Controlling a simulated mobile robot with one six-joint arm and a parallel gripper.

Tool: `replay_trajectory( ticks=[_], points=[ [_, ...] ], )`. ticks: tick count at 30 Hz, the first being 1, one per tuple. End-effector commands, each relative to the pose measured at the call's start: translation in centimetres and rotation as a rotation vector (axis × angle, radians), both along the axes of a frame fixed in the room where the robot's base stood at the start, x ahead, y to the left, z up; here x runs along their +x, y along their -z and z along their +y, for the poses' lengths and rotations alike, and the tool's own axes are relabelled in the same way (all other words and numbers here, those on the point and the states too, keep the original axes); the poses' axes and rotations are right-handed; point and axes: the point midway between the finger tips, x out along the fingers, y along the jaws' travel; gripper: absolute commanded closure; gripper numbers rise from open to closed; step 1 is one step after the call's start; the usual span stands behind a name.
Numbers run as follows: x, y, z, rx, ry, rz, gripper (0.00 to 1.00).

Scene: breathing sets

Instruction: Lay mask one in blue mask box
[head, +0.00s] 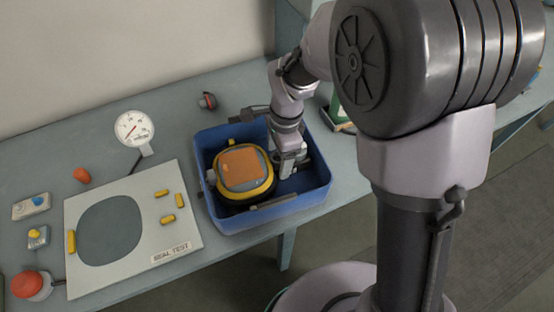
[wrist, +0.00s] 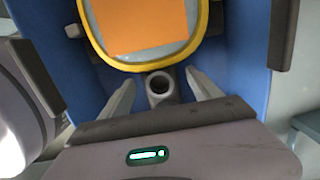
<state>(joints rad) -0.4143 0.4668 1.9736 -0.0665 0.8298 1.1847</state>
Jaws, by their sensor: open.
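The mask (head: 243,172) is dark with a yellow rim and an orange face panel. It lies inside the blue mask box (head: 212,138), left of the box's middle. My gripper (head: 287,170) is down in the right part of the box, beside the mask. In the wrist view, the mask's orange panel (wrist: 140,22) and yellow rim show at the top. My gripper's two fingers (wrist: 160,92) stand apart, on either side of a grey round port (wrist: 160,86) at the mask's near edge. I cannot tell whether they touch it. The mask's underside is hidden.
A white seal test board (head: 176,222) with a large hole lies left of the box. A round gauge (head: 134,128) stands behind it. A red button (head: 27,285) sits at the left front. The box walls stand close around my gripper. The table behind the box is mostly clear.

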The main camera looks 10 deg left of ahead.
Motion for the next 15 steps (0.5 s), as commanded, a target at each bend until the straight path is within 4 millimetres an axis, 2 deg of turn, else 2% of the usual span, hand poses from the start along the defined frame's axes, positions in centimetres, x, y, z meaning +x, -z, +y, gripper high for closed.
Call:
replay_trajectory(
  ticks=[1,6,10,15],
  points=[
    [0.2,-2.2,-0.1,0.002,0.001,-0.004,0.28],
    [0.3,-6.3,-0.5,0.001,0.002,-0.002,0.28],
    [0.4,-7.9,-0.7,0.000,0.000,-0.001,0.28],
    [0.4,-8.3,-0.8,0.001,-0.001,-0.003,0.28]
  ],
)
